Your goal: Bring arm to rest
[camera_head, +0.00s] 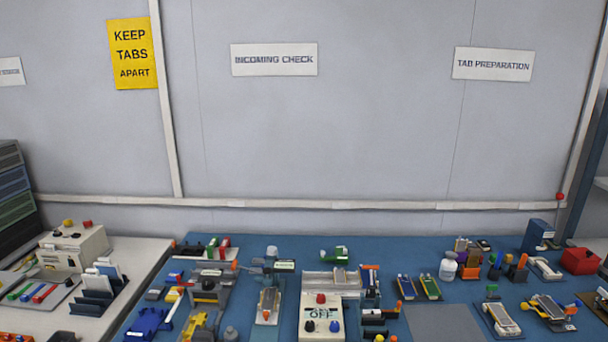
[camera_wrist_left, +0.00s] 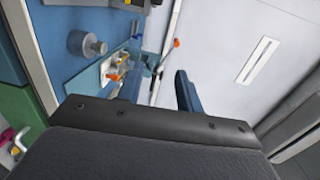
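No arm or gripper of mine shows clearly in the head view. In the left wrist view, the dark housing of my left gripper (camera_wrist_left: 160,122) fills the lower part. A narrow dark blue shape (camera_wrist_left: 186,92) stands up just beyond its edge, and I cannot tell if it is a finger. No held object shows. My right gripper is in neither view.
The blue bench (camera_head: 432,322) is crowded with small fixtures. A switch box (camera_head: 321,326) stands front centre, a white bottle (camera_head: 447,268) and red box (camera_head: 580,261) to the right. A pale side table (camera_head: 140,252) is at left.

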